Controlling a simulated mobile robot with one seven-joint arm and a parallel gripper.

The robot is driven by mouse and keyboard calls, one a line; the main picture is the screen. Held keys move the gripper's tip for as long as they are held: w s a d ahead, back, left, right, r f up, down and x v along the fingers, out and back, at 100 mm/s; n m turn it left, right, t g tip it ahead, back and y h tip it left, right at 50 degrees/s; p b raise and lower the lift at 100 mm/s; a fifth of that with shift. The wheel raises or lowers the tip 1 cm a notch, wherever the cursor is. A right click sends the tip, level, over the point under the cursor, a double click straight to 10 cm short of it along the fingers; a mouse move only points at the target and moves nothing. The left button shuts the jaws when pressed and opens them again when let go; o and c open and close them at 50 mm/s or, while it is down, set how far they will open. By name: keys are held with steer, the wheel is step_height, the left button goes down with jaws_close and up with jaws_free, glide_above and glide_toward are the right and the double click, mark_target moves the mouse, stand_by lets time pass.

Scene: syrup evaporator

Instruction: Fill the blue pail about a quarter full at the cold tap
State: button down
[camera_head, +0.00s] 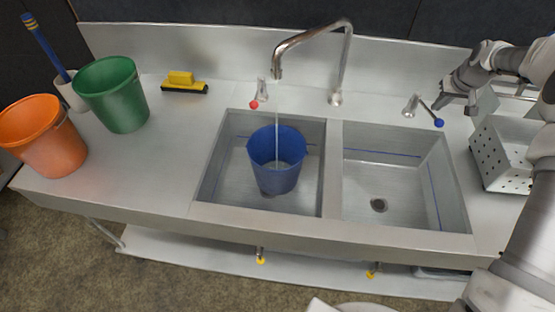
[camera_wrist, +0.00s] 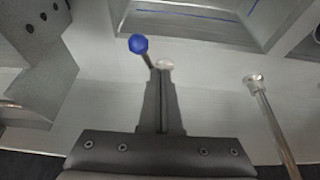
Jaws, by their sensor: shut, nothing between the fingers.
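The blue pail (camera_head: 277,170) stands upright in the left basin (camera_head: 210,190). The curved spout (camera_head: 310,38) is over it, and a thin pale stream (camera_head: 276,120) runs from the spout into the pail. I cannot read the water level inside. The cold tap (camera_head: 411,106) has a blue-knobbed lever (camera_head: 438,122) pointing right and forward; its knob (camera_wrist: 138,43) also shows in the wrist view. My gripper (camera_head: 472,108) is shut and empty, just right of this lever. In the wrist view, my fingertips (camera_wrist: 160,75) are close to the lever's stem; I cannot tell whether they touch.
A red-knobbed tap (camera_head: 262,92) stands left of the spout. The right basin (camera_head: 400,185) is empty. A green pail (camera_head: 112,95), an orange pail (camera_head: 45,138) and a yellow brush (camera_head: 184,82) are on the left counter. A perforated metal box (camera_head: 498,150) is at the right.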

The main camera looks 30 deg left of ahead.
steer(key=w+d+p, duration=0.3)
steer(key=w+d, duration=0.3)
steer(key=d, duration=0.1)
steer(key=f+b, duration=0.2)
steer(key=f, duration=0.1)
steer(key=f+b, duration=0.2)
steer(key=f, duration=0.1)
steer(key=shift+s+a+b, duration=0.15)
steer(key=shift+s+b, duration=0.05)
steer(key=shift+b, duration=0.15)
steer(key=shift+r, duration=0.1)
stand_by(5.4)
steer(key=shift+s+a+b, duration=0.3)
steer(key=shift+s, duration=0.25)
steer(key=shift+s+a+b, duration=0.25)
steer(key=shift+s, duration=0.25)
